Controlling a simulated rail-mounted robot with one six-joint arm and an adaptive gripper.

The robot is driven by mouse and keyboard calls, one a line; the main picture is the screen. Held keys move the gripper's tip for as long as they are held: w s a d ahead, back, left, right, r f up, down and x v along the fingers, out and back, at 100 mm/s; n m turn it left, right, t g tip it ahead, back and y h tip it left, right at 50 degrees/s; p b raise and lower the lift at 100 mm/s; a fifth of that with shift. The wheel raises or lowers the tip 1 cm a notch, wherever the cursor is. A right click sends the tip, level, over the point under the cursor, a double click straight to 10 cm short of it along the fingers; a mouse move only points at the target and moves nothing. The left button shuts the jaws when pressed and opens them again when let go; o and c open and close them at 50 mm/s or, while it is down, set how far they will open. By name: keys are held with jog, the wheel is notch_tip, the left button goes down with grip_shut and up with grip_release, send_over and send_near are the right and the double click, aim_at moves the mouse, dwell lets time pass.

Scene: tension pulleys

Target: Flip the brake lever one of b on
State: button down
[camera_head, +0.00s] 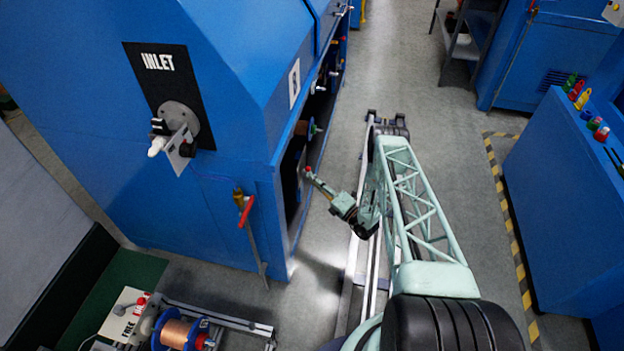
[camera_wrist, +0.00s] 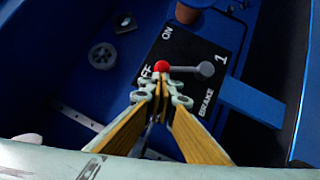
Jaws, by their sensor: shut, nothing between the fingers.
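The brake lever (camera_wrist: 185,68) has a red ball knob and a grey arm running right to a round grey pivot. It lies on a black plate (camera_wrist: 222,35) lettered ON, OFF, BRAKE and 1. The knob is beside the OFF lettering and covers part of it; ON is above. My gripper (camera_wrist: 155,88) is shut and empty, its tips just below the knob; I cannot tell whether they touch. In the head view my gripper (camera_head: 311,177) reaches into the blue machine's open side, with the red knob (camera_head: 307,169) at its tip.
The blue machine (camera_head: 225,215) stands left, its side edge close to my gripper. A blue bar (camera_wrist: 255,102) lies right of the plate in the wrist view. A blue console (camera_head: 560,190) stands right, beyond clear floor.

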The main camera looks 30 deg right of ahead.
jog(key=shift+r, duration=0.15)
jog(key=shift+w+d+m, duration=0.1)
jog(key=shift+d+m, duration=0.05)
jog(key=shift+m, duration=0.25)
